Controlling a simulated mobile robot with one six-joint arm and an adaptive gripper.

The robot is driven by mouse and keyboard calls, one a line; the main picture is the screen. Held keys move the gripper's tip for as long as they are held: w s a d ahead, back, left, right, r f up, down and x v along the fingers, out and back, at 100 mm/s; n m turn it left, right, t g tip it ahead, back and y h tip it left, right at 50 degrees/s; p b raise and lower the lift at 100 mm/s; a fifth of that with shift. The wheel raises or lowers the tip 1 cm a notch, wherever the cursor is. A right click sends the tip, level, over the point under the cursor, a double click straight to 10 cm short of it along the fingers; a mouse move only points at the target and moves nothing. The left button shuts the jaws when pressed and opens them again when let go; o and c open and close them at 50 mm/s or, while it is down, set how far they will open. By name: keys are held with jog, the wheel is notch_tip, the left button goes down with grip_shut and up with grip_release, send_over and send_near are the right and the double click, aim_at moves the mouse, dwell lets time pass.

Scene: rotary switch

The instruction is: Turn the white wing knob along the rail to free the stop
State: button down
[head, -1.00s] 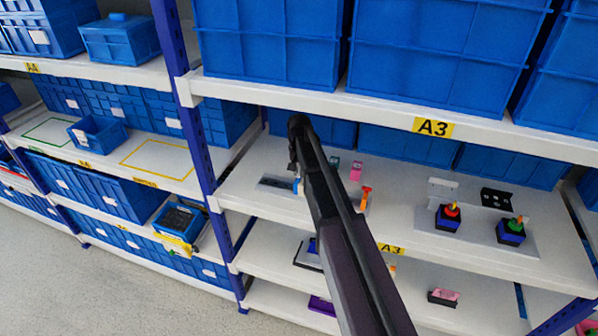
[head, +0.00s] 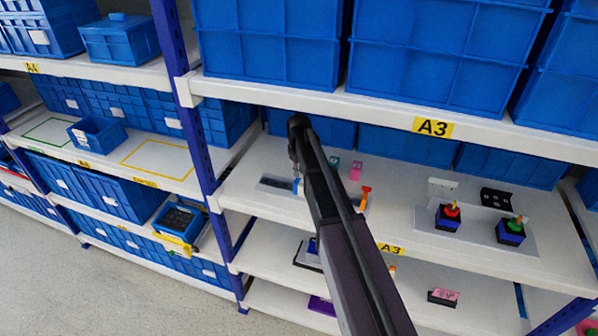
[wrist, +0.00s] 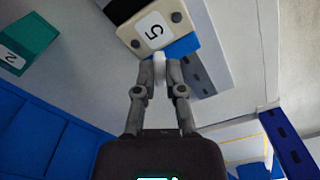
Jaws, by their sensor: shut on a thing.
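The white wing knob (wrist: 159,68) is between the two fingertips of my gripper (wrist: 159,74) in the wrist view, and the fingers are shut on it from both sides. Just beyond it is a cream block (wrist: 152,28) with a white label reading 5 and dark round spots, beside a blue part (wrist: 181,46). A dark slotted strip (wrist: 196,72) lies to the right; I cannot tell whether it is the rail or the stop. In the head view my gripper (head: 296,168) is low over the shelf at the left, and my arm hides much of this spot.
A teal block (wrist: 28,48) labelled 2 stands left in the wrist view. In the head view, a pink block (head: 356,170) and an orange-red lever (head: 365,197) stand right of my arm. Switch boxes with red (head: 449,216) and green (head: 511,229) tops stand farther right. Blue bins line the back.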

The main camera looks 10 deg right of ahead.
jog(key=n, duration=0.6)
dwell(0.4)
jog(key=c, duration=0.7)
grip_release()
jog(key=shift+m, duration=0.3)
